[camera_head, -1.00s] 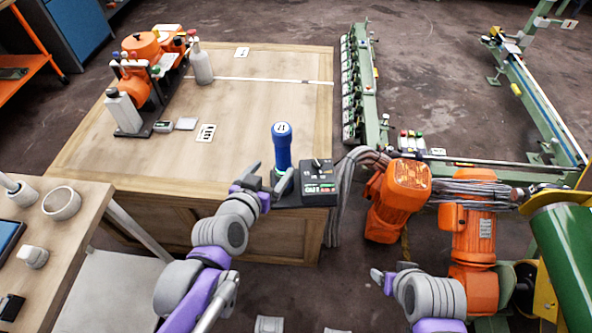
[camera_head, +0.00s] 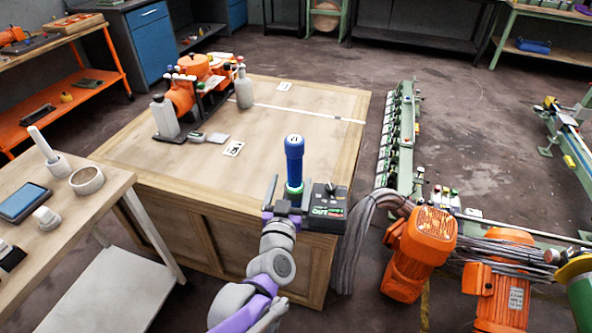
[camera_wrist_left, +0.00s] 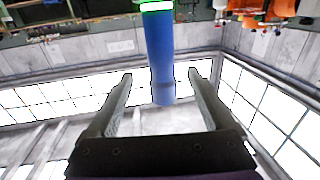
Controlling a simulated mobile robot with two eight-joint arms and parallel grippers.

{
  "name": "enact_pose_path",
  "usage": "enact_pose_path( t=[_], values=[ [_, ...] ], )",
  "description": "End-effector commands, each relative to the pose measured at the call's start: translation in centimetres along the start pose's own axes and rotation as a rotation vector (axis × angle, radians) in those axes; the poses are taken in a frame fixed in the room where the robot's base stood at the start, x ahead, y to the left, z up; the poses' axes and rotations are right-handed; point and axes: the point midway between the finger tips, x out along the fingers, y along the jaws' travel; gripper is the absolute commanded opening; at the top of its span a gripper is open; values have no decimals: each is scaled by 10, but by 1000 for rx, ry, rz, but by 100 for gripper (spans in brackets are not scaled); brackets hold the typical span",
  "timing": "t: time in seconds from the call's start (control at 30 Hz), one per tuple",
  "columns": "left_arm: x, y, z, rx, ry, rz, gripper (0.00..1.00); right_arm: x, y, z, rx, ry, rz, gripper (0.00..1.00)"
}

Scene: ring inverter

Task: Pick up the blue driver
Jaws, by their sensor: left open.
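The blue driver (camera_head: 294,160) stands upright at the front right of the wooden table, with a white cap on top and a green band at its base. It seats beside a black control box (camera_head: 328,208). My left gripper (camera_head: 288,192) is open, low at the driver's near side. In the left wrist view, the driver (camera_wrist_left: 160,50) appears between the two spread fingers of my left gripper (camera_wrist_left: 162,82), with no visible grip. Whether the fingers reach around it in depth I cannot tell. My right gripper is out of view.
The wooden table (camera_head: 270,135) holds an orange machine (camera_head: 192,85) and grey bottles at its back left. Orange motors (camera_head: 422,240) and thick grey cables (camera_head: 362,225) stand just right of the box. A side table (camera_head: 105,190) with cups is at left.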

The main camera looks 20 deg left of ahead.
Motion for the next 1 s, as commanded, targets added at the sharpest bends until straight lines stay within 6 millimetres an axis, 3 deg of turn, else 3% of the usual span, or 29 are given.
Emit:
enact_pose_path(
  t=[0.6,0.9,1.0],
  values=[
    [73,-2,5,0,-1,1,86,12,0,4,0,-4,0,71],
    [77,-2,4,0,-1,1,86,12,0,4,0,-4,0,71],
    [77,-2,4,0,-1,1,68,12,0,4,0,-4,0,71]
  ],
)
